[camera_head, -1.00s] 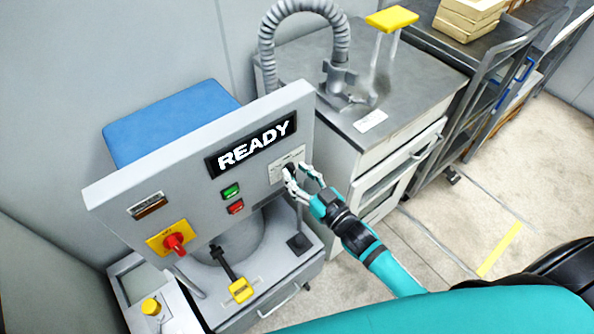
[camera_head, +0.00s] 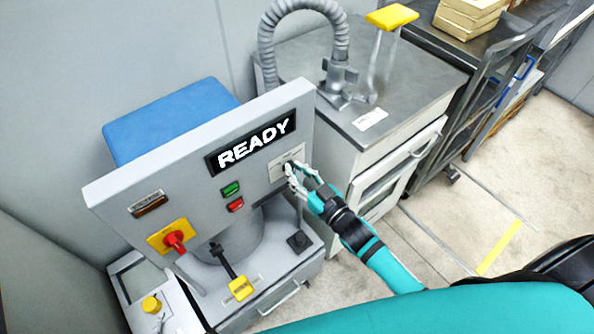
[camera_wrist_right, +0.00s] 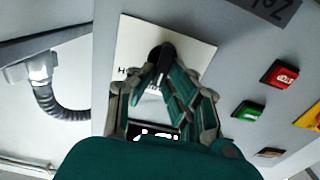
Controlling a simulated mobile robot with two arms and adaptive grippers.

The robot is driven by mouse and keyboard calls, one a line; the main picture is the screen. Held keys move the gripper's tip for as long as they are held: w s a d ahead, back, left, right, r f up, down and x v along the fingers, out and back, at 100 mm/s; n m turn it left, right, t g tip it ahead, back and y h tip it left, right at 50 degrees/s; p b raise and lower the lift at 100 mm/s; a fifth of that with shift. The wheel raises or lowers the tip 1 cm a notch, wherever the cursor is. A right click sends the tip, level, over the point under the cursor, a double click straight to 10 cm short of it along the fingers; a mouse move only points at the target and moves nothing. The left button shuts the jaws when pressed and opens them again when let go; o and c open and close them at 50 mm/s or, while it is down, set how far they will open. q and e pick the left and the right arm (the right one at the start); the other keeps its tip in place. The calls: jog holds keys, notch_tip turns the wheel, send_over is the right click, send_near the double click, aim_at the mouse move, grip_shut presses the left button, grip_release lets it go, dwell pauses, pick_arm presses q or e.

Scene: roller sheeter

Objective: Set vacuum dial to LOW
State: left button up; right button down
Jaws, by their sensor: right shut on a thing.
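The vacuum dial is a small black knob (camera_wrist_right: 160,55) on a white label plate (camera_wrist_right: 198,58) in the right wrist view. In the head view the plate (camera_head: 280,165) sits at the right end of the grey panel, below the READY display (camera_head: 251,143), and the knob is mostly hidden by my fingers. My right gripper (camera_head: 302,172) is at the plate, with its fingers closed around the dial in the wrist view (camera_wrist_right: 165,75). The label's lettering is mostly covered, so the dial's setting cannot be read. My left gripper is not in view.
A green button (camera_head: 231,189) and a red button (camera_head: 236,205) are left of the plate. A red rotary switch (camera_head: 174,240) on yellow is at the panel's lower left. A yellow-handled lever (camera_head: 240,289) stands below. A steel cabinet with a grey hose (camera_head: 303,8) is behind.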

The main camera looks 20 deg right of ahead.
jog(key=shift+n, duration=0.3)
jog(key=n, duration=0.8)
jog(key=shift+s+a+f+b, duration=0.1)
jog(key=shift+a+f+b, duration=0.05)
jog(key=shift+a+b, duration=0.2)
jog(key=c, duration=1.3)
grip_release()
jog(key=shift+c, duration=0.2)
jog(key=v, duration=1.2)
